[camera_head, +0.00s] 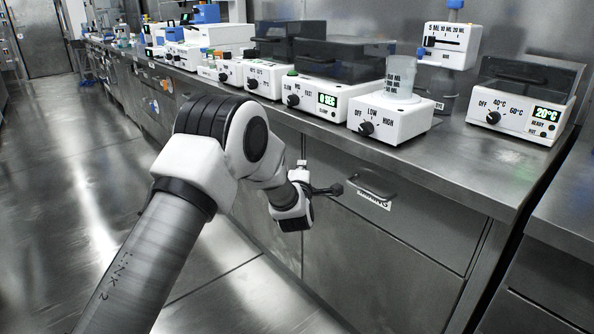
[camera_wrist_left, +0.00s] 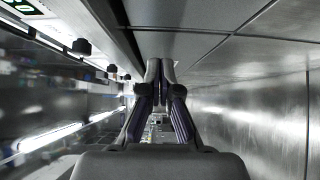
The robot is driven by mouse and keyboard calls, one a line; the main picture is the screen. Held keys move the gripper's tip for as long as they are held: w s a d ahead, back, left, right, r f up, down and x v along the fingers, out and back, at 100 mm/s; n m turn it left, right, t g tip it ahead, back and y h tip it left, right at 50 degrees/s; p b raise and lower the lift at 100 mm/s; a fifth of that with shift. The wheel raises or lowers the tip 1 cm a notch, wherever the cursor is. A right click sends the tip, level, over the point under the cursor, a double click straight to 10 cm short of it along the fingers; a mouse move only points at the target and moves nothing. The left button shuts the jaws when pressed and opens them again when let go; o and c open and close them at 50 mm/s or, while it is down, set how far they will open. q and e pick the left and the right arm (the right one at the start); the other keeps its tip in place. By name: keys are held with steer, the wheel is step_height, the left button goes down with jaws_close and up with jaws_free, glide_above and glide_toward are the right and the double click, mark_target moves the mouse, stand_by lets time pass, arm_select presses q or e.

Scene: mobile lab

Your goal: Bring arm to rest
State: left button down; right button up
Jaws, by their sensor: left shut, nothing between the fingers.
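My left arm comes in from the lower left of the head view and bends at a black-banded elbow. Its left gripper (camera_head: 335,189) is in front of the steel cabinet, beside a drawer handle (camera_head: 370,184), below the counter's front edge. I cannot tell from the head view whether it touches the drawer front. In the left wrist view the two fingers (camera_wrist_left: 160,68) are together at their tips, shut with nothing between them. My right gripper is in neither view.
The steel counter (camera_head: 480,180) carries several white lab devices. One, marked OFF, LOW and HIGH (camera_head: 388,122), stands near the front edge with a clear beaker (camera_head: 400,75) on it. A heater reading 20°C (camera_head: 525,110) is at the right. The floor (camera_head: 60,200) at the left is clear.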

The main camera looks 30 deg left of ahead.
arm_select(q)
steer(key=s+d+f+m+g+h, duration=0.2)
steer(key=s+d+f+m+g, duration=0.15)
steer(key=s+f, duration=1.05)
steer(key=s+d+f+m+g+h, duration=0.2)
steer(key=s+f+m+g, duration=0.25)
steer(key=s+f, duration=0.95)
steer(key=s+d+f+m+g+h, duration=0.2)
steer(key=s+f+m+g, duration=0.2)
steer(key=s+f, duration=0.45)
steer(key=s+d+r+m+g+h, duration=0.1)
steer(key=s+d+m+g, duration=0.1)
steer(key=s+m, duration=0.4)
steer(key=s+d+m+g, duration=0.1)
steer(key=s+m+g, duration=0.25)
steer(key=s, duration=0.55)
step_height(320, 180, up, 31)
steer(key=p, duration=3.1)
steer(key=shift+w+m+t, duration=0.2)
steer(key=shift+m+t, duration=0.15)
steer(key=shift+t, duration=0.1)
